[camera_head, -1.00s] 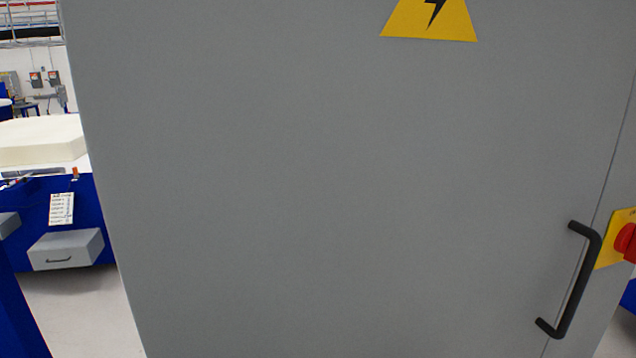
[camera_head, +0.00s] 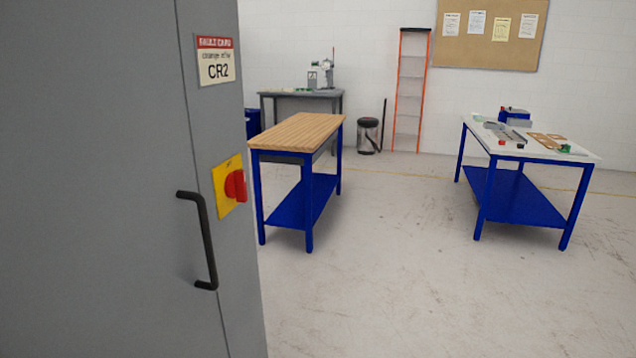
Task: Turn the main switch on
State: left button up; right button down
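The main switch (camera_head: 235,187) is a red rotary knob on a yellow plate (camera_head: 222,193). It sits on the narrow strip at the right edge of a grey cabinet (camera_head: 100,200), just right of the door's black bar handle (camera_head: 207,240). I see the knob from an angle, and its on or off position cannot be read. A card marked CR2 (camera_head: 217,62) is fixed above the switch. The cabinet door looks closed. Neither of my grippers shows in the head view.
A wood-topped blue table (camera_head: 300,131) stands behind the cabinet's right edge. A white-topped blue table (camera_head: 580,152) with several small items stands at the right. A bin (camera_head: 368,135) and an orange ladder (camera_head: 411,90) are by the back wall. Open floor (camera_head: 400,270) lies right of the cabinet.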

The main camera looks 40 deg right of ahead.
aim_at(236, 182)
jog(key=z, duration=0.75)
